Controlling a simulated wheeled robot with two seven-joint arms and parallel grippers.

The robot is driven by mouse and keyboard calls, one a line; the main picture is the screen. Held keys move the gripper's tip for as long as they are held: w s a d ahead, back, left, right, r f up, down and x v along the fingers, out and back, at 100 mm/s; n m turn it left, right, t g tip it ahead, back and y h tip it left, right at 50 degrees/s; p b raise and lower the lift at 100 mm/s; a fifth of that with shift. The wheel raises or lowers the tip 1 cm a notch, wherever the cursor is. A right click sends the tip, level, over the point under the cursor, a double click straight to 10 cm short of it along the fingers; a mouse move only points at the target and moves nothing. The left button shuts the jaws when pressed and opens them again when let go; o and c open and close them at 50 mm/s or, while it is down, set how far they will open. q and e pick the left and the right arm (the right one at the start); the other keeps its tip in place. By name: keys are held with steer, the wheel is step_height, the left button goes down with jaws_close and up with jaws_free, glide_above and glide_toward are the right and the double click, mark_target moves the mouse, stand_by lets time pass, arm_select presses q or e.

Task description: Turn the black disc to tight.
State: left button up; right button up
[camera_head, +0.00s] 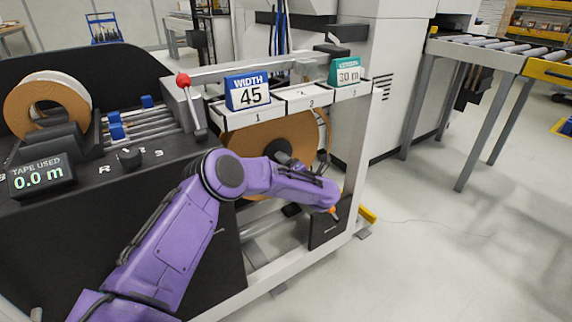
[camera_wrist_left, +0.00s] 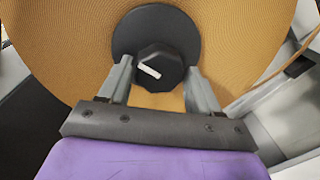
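The black disc (camera_wrist_left: 155,32) sits at the centre of a large brown tape roll (camera_wrist_left: 70,35). A faceted black knob (camera_wrist_left: 150,60) with a white mark stands out from its middle. In the head view the disc (camera_head: 279,155) shows under the table's front edge, partly behind my purple left arm. My left gripper (camera_wrist_left: 158,68) points at the disc, with one finger on each side of the knob. Its fingers are apart, and I cannot tell whether either touches the knob. The arm hides most of this gripper in the head view. My right gripper is not in view.
Above the roll is a shelf with numbered sections, a blue "WIDTH 45" card (camera_head: 248,92) and a green "30 m" card (camera_head: 346,72). A red-knobbed lever (camera_head: 184,82) and a "TAPE USED 0.0 m" display (camera_head: 41,176) are at left. Open floor lies to the right.

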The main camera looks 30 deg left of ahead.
arm_select(q)
steer(key=shift+o, duration=0.4)
steer(key=shift+r, duration=0.1)
steer(key=p+v, duration=0.1)
steer(key=v, duration=0.9)
steer(key=shift+d+p, duration=0.2)
steer(key=shift+p, duration=0.2)
